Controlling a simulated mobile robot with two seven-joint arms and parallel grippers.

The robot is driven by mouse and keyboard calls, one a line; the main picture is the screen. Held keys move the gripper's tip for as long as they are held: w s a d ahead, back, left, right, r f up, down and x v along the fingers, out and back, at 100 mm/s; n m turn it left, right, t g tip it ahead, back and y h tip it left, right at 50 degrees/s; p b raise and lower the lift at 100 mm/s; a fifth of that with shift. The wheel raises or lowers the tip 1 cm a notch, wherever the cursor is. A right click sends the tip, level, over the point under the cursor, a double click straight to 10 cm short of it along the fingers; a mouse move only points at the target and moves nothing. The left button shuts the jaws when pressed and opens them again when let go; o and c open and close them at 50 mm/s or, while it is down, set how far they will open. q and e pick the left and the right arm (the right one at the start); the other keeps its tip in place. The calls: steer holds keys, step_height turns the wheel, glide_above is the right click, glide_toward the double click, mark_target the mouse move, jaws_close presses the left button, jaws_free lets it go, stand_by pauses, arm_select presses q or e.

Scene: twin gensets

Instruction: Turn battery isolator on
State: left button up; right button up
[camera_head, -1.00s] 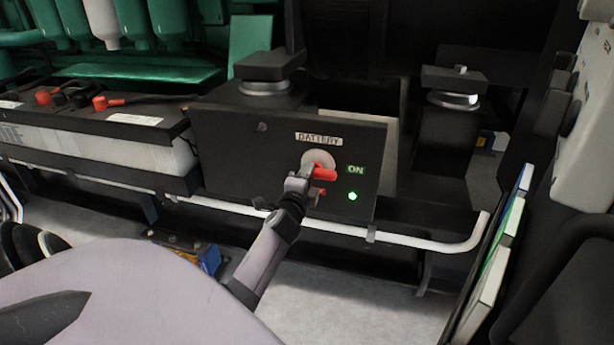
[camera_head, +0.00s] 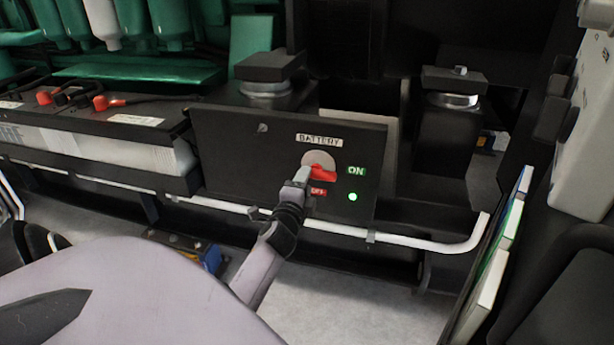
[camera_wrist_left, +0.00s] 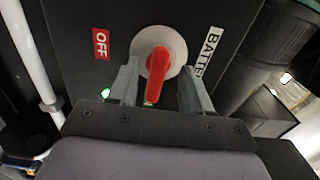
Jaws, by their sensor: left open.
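The battery isolator's red handle (camera_head: 322,173) sits on a pale round plate on a black panel (camera_head: 235,150), under a BATTERY label (camera_head: 319,139). The handle points right, toward the green ON label (camera_head: 356,170); a red OFF label (camera_head: 317,191) is below it. A green lamp (camera_head: 352,197) glows under ON. My left gripper (camera_head: 304,176) is in front of the handle. In the left wrist view the handle (camera_wrist_left: 157,78) lies between the two spread fingers (camera_wrist_left: 159,72), with a gap visible on each side. My right gripper is not in view.
Batteries with red terminals (camera_head: 100,103) stand on the left. A white pipe (camera_head: 410,241) runs below the panel. Coloured binders or boards (camera_head: 500,250) stand at the right. Black mounts (camera_head: 455,100) rise behind the panel. Open floor (camera_head: 350,290) lies in front.

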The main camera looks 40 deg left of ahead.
arm_select(q)
steer(key=v, duration=0.3)
steer(key=shift+s+d, duration=0.15)
steer(key=shift+s, duration=0.25)
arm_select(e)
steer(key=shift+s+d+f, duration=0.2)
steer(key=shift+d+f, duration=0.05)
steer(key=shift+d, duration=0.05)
